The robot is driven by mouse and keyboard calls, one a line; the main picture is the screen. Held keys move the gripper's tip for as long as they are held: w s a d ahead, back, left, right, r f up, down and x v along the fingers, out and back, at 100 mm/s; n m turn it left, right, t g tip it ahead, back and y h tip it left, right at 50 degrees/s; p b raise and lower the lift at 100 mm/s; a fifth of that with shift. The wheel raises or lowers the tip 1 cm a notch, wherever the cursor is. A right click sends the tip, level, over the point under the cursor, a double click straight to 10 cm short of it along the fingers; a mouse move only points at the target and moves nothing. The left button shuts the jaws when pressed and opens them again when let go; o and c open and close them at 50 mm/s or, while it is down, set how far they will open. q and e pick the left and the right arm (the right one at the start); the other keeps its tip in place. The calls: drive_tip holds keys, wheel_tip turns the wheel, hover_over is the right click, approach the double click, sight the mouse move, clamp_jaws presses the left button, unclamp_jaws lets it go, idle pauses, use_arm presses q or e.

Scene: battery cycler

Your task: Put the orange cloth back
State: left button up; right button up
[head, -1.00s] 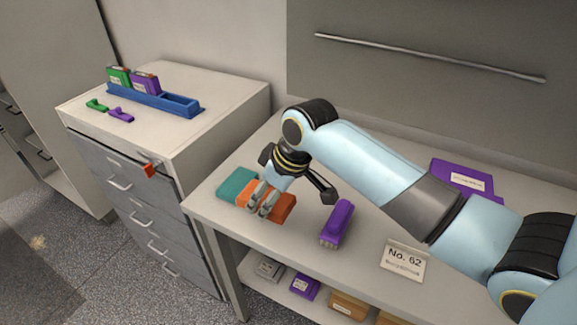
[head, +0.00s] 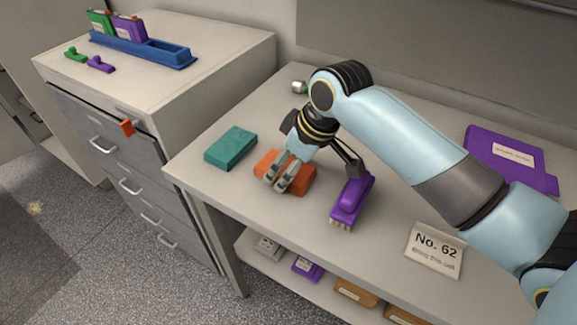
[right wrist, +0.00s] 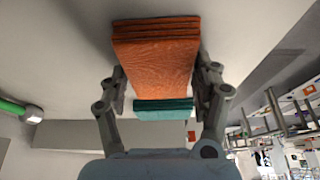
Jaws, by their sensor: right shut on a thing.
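The orange cloth (head: 297,176) is a folded block at the left part of the table, partly covered by my right gripper (head: 279,177). My right gripper is shut on the orange cloth. In the right wrist view the cloth (right wrist: 155,55) lies between the two fingers (right wrist: 160,88). I cannot tell whether the cloth touches the tabletop. A folded teal cloth (head: 231,148) lies to the left of it, with a gap between them; it also shows beyond the orange cloth in the right wrist view (right wrist: 163,109). My left gripper is not in view.
A purple brush (head: 352,199) lies just right of the orange cloth. A "No. 62" card (head: 435,250) and a purple folder (head: 505,157) are further right on the table (head: 290,222).

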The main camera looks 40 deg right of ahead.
drive_tip(key=shift+s+r, duration=0.1)
drive_tip(key=shift+s, duration=0.05)
drive_tip(key=o, duration=1.1)
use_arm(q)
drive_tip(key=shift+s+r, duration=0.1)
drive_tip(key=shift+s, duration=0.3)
use_arm(e)
drive_tip(key=shift+o, duration=0.2)
drive_tip(key=shift+r, duration=0.4)
use_arm(q)
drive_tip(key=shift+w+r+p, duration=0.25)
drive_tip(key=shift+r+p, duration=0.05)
drive_tip(key=shift+p, duration=0.05)
use_arm(e)
drive_tip(key=v, duration=1.1)
drive_tip(key=shift+s, duration=0.25)
